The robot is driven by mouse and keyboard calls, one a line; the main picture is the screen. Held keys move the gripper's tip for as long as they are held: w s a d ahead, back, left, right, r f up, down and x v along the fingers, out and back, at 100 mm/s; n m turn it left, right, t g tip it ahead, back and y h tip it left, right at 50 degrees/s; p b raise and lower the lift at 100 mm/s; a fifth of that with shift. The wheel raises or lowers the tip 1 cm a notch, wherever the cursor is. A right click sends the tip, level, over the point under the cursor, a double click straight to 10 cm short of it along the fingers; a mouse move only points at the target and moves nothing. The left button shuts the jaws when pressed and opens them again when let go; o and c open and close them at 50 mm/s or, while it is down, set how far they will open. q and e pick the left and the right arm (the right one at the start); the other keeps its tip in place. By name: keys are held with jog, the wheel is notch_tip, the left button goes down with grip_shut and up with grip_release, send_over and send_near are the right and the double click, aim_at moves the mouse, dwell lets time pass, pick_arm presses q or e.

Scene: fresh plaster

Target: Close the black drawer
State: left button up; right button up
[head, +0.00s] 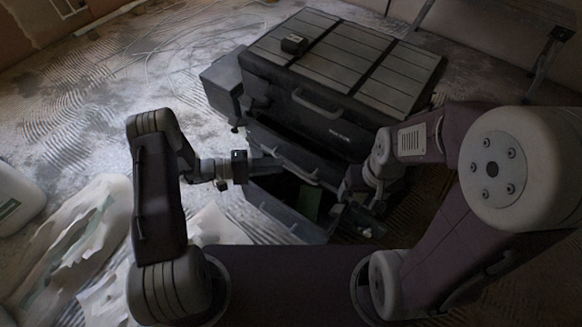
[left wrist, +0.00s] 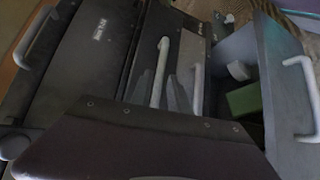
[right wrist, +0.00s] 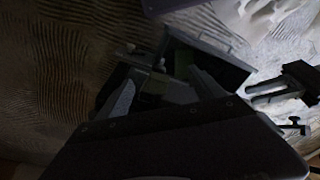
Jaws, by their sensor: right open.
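A dark drawer cabinet (head: 300,95) stands on the floor ahead of me. Its lowest visible drawer (head: 280,215) is pulled out, with a pale bar handle and a green thing inside. In the left wrist view this open drawer (left wrist: 297,90) shows at the right with a green block (left wrist: 243,100) in it.
Another drawer (head: 285,160) above seems slightly out. A small black object (head: 294,44) lies on the cabinet's slatted top. Crumpled pale sheets (head: 85,235) and a white container (head: 18,200) are at the left.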

aim_at(291, 164)
pick_arm(q)
jog(key=b+x, duration=0.1)
jog(key=x, duration=0.3)
jog(key=shift+d+f, duration=0.15)
jog(key=shift+d, duration=0.2)
pick_arm(e)
notch_tip(291, 164, down, 2)
jog(key=shift+f, duration=0.1)
pick_arm(q)
jog(key=shift+d, duration=0.35)
grip_shut()
jog(key=shift+w+b, duration=0.1)
jog(key=shift+b, duration=0.2)
